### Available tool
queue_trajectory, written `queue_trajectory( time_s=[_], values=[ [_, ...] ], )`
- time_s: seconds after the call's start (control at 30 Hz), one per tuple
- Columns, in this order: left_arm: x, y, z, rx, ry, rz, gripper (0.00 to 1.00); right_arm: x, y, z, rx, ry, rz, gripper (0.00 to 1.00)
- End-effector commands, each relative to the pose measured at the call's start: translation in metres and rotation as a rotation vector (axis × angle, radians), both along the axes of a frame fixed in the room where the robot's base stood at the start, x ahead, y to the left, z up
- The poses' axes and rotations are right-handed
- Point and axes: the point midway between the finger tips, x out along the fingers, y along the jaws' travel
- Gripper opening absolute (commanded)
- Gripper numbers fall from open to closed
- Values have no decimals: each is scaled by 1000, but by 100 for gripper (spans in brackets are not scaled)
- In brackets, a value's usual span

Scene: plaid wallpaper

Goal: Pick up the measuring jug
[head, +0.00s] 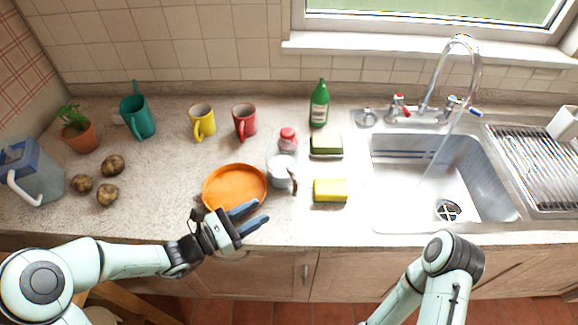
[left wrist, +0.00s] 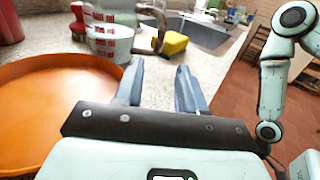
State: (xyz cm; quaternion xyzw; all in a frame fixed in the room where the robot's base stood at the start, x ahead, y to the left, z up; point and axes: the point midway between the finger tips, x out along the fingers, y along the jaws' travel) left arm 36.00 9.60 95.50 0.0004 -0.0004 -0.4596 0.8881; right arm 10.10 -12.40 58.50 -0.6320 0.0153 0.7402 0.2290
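The measuring jug (head: 281,173) stands on the counter just behind the right edge of an orange plate. In the left wrist view the jug (left wrist: 108,44) is pale with red markings and sits ahead and left of the fingers. My left gripper (head: 262,214) is open and empty at the counter's front edge, apart from the jug. Its two blue fingers (left wrist: 160,70) point toward the jug's right side. My right gripper is not in view.
The orange plate (head: 235,188) lies left of the jug. A yellow sponge (head: 330,190) lies to the right, before the sink (head: 440,185). Yellow (head: 202,122) and red (head: 245,121) mugs stand farther back.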

Motion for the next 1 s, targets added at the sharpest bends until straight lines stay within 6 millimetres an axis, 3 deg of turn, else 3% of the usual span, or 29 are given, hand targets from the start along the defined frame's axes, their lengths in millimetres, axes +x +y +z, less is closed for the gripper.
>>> queue_trajectory(
  time_s=[0.3,0.57,0.8,1.0],
  values=[
    [34,-49,1,-2,0,-3,40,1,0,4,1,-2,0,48],
    [45,-65,2,-1,0,-2,40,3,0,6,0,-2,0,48],
    [65,-94,6,-2,1,-3,40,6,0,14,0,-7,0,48],
    [72,-102,5,0,1,0,40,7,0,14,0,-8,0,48]
  ],
)
